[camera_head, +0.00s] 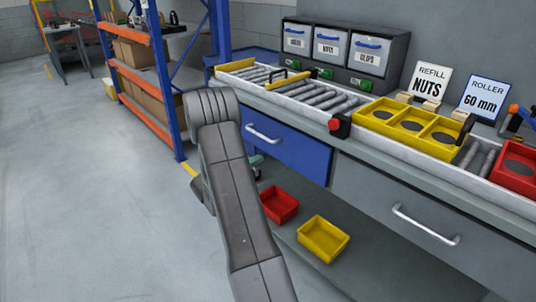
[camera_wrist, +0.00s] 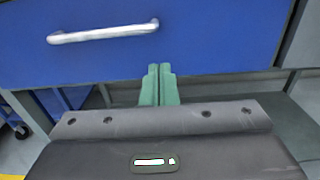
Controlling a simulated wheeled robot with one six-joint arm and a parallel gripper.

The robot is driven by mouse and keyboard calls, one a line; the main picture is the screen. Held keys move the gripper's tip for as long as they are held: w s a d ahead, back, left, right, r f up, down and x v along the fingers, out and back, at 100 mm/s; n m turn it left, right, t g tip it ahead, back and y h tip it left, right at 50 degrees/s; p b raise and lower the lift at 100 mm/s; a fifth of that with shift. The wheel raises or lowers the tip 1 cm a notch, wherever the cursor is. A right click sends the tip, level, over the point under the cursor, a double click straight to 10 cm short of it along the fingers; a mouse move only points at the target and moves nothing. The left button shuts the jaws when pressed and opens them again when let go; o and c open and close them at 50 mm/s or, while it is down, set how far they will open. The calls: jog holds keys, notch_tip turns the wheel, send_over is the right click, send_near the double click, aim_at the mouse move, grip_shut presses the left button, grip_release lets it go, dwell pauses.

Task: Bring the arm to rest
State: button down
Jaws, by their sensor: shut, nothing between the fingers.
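My arm (camera_head: 232,185) is folded in front of the workbench in the head view. My gripper (camera_wrist: 159,84) shows in the wrist view as two green fingers side by side, shut with nothing between them. It is in front of the blue drawer (camera_wrist: 200,45), below the level of its silver handle (camera_wrist: 103,33). I see no contact with the drawer. In the head view the gripper is mostly hidden behind my arm. The blue drawer (camera_head: 290,148) looks closed there.
The bench carries a roller track (camera_head: 330,103), a yellow tray with round wells (camera_head: 400,128) and a red tray (camera_head: 515,170). A red bin (camera_head: 279,205) and a yellow bin (camera_head: 323,239) sit on the lower shelf. A storage rack (camera_head: 145,75) stands left. The floor (camera_head: 90,200) at left is clear.

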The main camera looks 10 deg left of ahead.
aim_at(282, 147)
jog(key=shift+v, duration=2.1)
jog(key=shift+w+d, duration=0.1)
jog(key=x, duration=1.3)
jog(key=shift+w+d, duration=0.25)
jog(key=shift+w, duration=0.1)
jog(key=shift+d, duration=0.1)
